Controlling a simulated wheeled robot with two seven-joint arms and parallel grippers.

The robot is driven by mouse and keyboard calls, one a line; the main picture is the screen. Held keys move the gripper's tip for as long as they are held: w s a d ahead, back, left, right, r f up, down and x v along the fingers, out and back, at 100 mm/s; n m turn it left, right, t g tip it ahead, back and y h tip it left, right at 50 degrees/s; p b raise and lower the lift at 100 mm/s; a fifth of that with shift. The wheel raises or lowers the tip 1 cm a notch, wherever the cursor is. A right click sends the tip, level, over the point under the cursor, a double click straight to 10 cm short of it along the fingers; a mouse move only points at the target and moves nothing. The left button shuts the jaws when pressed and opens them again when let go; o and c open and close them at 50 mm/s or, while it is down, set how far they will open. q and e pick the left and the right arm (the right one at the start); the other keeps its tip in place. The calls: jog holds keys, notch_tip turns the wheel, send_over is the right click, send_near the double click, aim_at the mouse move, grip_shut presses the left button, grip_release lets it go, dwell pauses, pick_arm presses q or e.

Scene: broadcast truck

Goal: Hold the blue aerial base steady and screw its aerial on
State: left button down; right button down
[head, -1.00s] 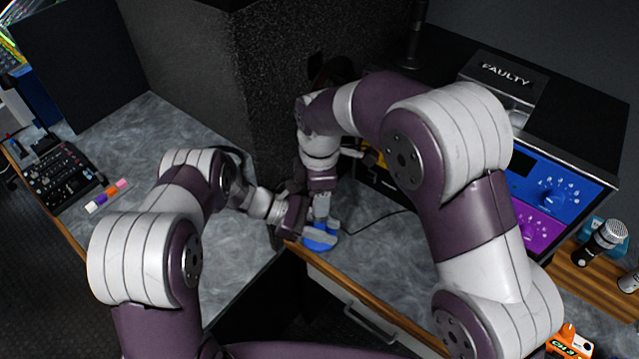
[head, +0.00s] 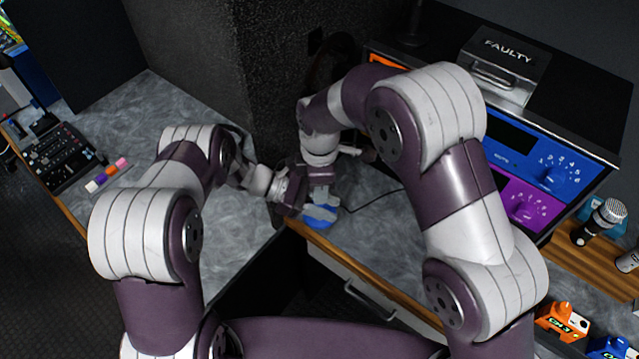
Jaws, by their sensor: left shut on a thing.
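The blue aerial base (head: 318,223) is at the front edge of the grey worktop, below the dark corner pillar. My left gripper (head: 318,212) reaches in from the left and is shut on the blue base; its pale fingers cover part of it. My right gripper (head: 326,194) points down directly above the base, close to the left gripper's fingers. The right fingers are small and partly overlapped, so I cannot tell whether they are open or shut. I cannot make out the aerial; the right gripper and wrist may hide it.
A rack with a box marked FAULTY (head: 502,62) and blue (head: 540,165) and purple (head: 517,203) panels stands right. The dark pillar (head: 285,80) rises close behind the grippers. A thin black cable (head: 372,199) lies nearby. A mixer (head: 57,156) and coloured markers (head: 107,174) lie left.

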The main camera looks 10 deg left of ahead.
jog(key=m, duration=0.6)
jog(key=c, duration=0.8)
grip_release()
jog(key=shift+r, duration=2.25)
jog(key=shift+c, duration=0.4)
jog(key=r+n, duration=0.1)
jog(key=n, duration=0.3)
jog(key=shift+w+r, duration=0.1)
jog(key=shift+r, duration=0.3)
jog(key=n, duration=0.2)
jog(key=r+n, duration=0.1)
jog(key=n, duration=0.3)
jog(key=shift+r+n, duration=0.4)
